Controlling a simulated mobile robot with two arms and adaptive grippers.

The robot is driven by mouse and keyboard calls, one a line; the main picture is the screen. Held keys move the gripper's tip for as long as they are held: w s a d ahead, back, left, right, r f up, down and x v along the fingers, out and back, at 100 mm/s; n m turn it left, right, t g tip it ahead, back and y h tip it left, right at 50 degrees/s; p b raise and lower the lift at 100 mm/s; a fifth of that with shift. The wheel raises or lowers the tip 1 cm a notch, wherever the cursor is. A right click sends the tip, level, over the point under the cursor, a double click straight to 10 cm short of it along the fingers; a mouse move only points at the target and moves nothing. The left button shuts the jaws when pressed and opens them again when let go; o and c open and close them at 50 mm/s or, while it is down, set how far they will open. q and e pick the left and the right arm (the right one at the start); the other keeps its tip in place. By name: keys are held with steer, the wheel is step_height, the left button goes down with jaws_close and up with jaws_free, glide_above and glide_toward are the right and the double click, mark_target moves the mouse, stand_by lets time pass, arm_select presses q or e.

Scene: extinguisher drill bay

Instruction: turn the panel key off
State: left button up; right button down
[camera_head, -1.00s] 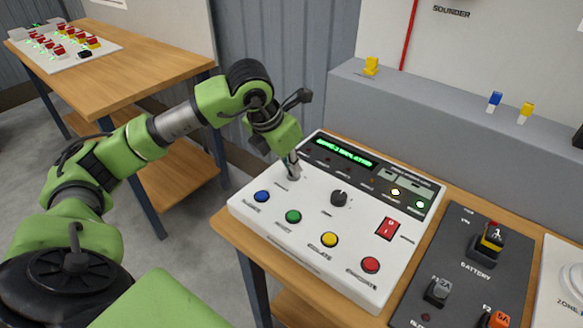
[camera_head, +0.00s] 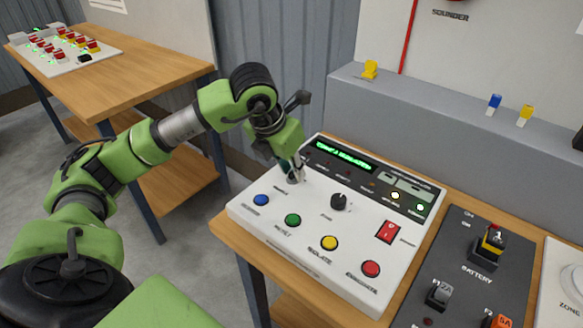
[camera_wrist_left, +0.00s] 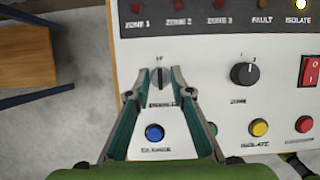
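The white control panel (camera_head: 262,222) stands on a wooden bench. Its key switch (camera_wrist_left: 159,76) is a round metal base with a dark, upright key bar in the wrist view, above the label that seems to read ENABLE. My left gripper (camera_head: 296,170) reaches down over the panel's left part. In the wrist view the left gripper (camera_wrist_left: 158,84) has its two teal fingers apart, one on each side of the key, with small gaps showing. In the head view the fingers partly hide the key. My right gripper is out of view.
Near the key are a blue button (camera_wrist_left: 154,132), a black rotary knob (camera_head: 339,201), a green button (camera_head: 293,220) and a red rocker switch (camera_head: 387,231). A dark battery board (camera_head: 455,255) lies to the right. A grey ledge (camera_head: 430,115) rises behind.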

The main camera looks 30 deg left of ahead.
arm_select(q)
steer(key=v, duration=1.2)
stand_by(0.4)
